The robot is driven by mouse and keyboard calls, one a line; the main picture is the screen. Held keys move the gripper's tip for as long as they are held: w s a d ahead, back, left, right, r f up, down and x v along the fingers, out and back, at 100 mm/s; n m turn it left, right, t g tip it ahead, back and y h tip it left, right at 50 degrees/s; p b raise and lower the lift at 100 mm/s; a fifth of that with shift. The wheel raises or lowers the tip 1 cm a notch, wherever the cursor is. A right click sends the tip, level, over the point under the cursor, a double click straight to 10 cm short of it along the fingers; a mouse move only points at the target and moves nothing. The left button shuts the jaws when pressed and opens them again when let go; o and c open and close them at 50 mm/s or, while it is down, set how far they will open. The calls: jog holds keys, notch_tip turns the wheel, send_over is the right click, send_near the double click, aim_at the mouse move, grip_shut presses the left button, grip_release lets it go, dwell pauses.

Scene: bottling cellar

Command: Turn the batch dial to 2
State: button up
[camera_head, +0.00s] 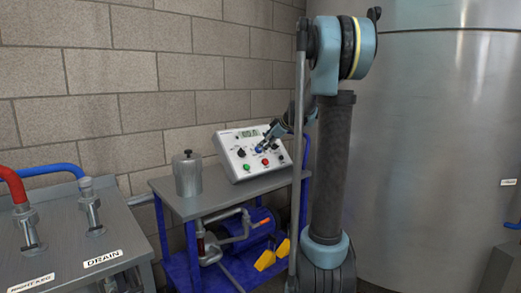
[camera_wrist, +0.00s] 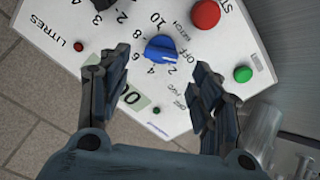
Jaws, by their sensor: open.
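The batch dial is a blue knob (camera_wrist: 160,48) on the white control box (camera_head: 250,152), ringed by OFF, 2, 4 and higher marks. In the wrist view the panel appears upside down. I cannot clearly tell which mark the knob points to. My gripper (camera_wrist: 160,62) is open, with one finger on each side of the knob in the picture and visible gaps between.
A black knob (camera_wrist: 109,8), a red button (camera_wrist: 205,13) and a green button (camera_wrist: 242,74) are near the dial. A lidded metal pot (camera_head: 187,175) stands left of the box on the cart top (camera_head: 215,203). A large steel tank (camera_head: 430,150) fills the right.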

jog(key=shift+x, duration=2.65)
jog(key=c, duration=1.1)
